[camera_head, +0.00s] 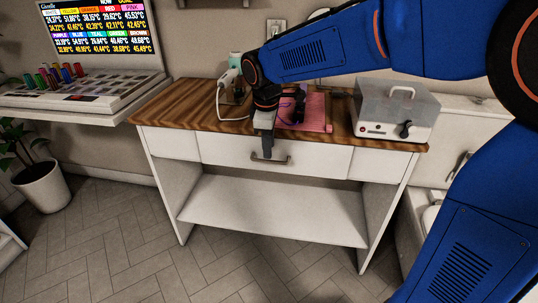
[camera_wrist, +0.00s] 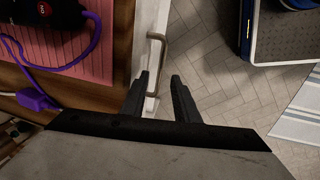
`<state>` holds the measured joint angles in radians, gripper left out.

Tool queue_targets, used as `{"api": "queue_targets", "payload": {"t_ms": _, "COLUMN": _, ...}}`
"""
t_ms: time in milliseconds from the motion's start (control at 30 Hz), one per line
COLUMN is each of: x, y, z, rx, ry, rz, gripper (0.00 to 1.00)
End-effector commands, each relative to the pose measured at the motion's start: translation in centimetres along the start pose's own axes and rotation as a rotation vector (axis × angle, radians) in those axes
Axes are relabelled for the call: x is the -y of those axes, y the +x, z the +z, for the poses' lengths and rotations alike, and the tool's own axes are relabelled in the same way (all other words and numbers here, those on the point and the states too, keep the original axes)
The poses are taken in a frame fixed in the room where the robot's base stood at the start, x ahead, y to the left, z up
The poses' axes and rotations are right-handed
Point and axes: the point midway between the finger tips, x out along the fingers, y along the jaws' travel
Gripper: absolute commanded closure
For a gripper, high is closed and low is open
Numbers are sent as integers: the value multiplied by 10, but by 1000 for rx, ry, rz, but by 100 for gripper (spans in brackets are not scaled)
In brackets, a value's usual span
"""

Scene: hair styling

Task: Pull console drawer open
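The console (camera_head: 180,125) has a wood top and a white front. Its middle drawer (camera_head: 225,151) looks flush with the front, with a curved metal handle (camera_head: 285,160). My gripper (camera_head: 266,152) points down at the drawer front, over part of the handle. In the wrist view my gripper (camera_wrist: 160,78) is open, with its two dark fingers apart. The handle (camera_wrist: 164,60) runs from ahead of the fingertips back into the gap between them. The left finger is close to the white drawer edge (camera_wrist: 148,45). I cannot tell whether either finger touches the handle.
A pink mat (camera_head: 318,112) with a dark tool and purple cord lies on the console top. A clear-lidded white box (camera_head: 395,112) stands at its right end. A shelf with colored spools (camera_head: 62,73) is at left. The tiled floor before the console is clear.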

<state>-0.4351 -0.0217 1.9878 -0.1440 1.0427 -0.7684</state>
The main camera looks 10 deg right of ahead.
Motion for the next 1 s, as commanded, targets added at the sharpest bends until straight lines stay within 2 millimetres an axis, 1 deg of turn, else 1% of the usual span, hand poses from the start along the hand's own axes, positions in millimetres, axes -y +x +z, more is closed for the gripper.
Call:
{"api": "queue_targets", "payload": {"t_ms": 33, "x": 0, "y": 9, "z": 0, "rx": 1, "ry": 0, "rz": -2, "gripper": 72}}
{"api": "queue_targets", "payload": {"t_ms": 100, "x": 1, "y": 19, "z": 1, "rx": 2, "ry": 0, "rz": -2, "gripper": 72}}
{"api": "queue_targets", "payload": {"t_ms": 200, "x": 0, "y": 31, "z": 0, "rx": 2, "ry": 0, "rz": -2, "gripper": 72}}
{"api": "queue_targets", "payload": {"t_ms": 300, "x": 0, "y": 38, "z": 0, "rx": 1, "ry": 0, "rz": 0, "gripper": 72}}
{"api": "queue_targets", "payload": {"t_ms": 433, "x": 0, "y": 43, "z": 0, "rx": 0, "ry": 0, "rz": 0, "gripper": 72}}
{"api": "queue_targets", "payload": {"t_ms": 700, "x": 0, "y": 44, "z": 0, "rx": 0, "ry": 0, "rz": 0, "gripper": 72}}
{"api": "queue_targets", "payload": {"t_ms": 767, "x": 0, "y": 44, "z": 0, "rx": 0, "ry": 0, "rz": 0, "gripper": 86}}
{"api": "queue_targets", "payload": {"t_ms": 800, "x": 0, "y": 44, "z": 0, "rx": 0, "ry": 0, "rz": 0, "gripper": 96}}
{"api": "queue_targets", "payload": {"t_ms": 833, "x": 0, "y": 44, "z": 0, "rx": 0, "ry": 0, "rz": 0, "gripper": 100}}
{"api": "queue_targets", "payload": {"t_ms": 1000, "x": 0, "y": 44, "z": 0, "rx": 0, "ry": 0, "rz": 0, "gripper": 100}}
